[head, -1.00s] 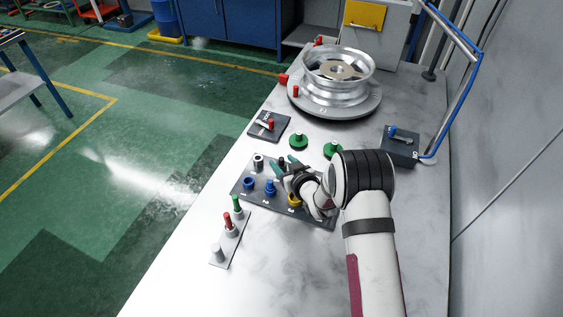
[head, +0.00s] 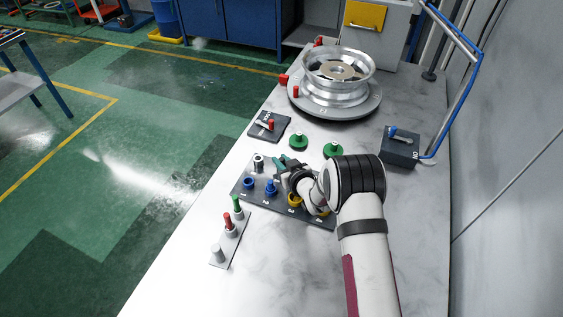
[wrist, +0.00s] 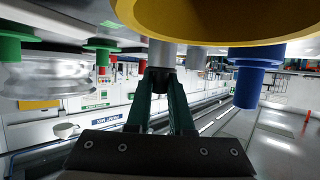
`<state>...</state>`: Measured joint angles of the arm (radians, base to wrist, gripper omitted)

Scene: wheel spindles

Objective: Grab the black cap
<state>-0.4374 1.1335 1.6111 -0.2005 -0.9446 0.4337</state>
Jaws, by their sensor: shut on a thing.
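The black cap (wrist: 160,76) shows as a small dark piece between my fingertips in the wrist view. It sits at the end of a grey spindle (wrist: 161,53). My gripper (wrist: 160,88) is shut on it, one teal finger on each side. In the head view my gripper (head: 283,163) is at the back row of the dark spindle plate (head: 238,190). There the fingers and wrist largely hide the cap, and I cannot tell whether it is raised.
Blue caps (head: 270,187) and a yellow cap (head: 294,199) stand close by on the plate; the yellow one looms large in the wrist view (wrist: 225,22). Green knobs (head: 298,141) and a wheel (head: 338,82) are behind. A rack with red and green pegs (head: 231,226) is front left.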

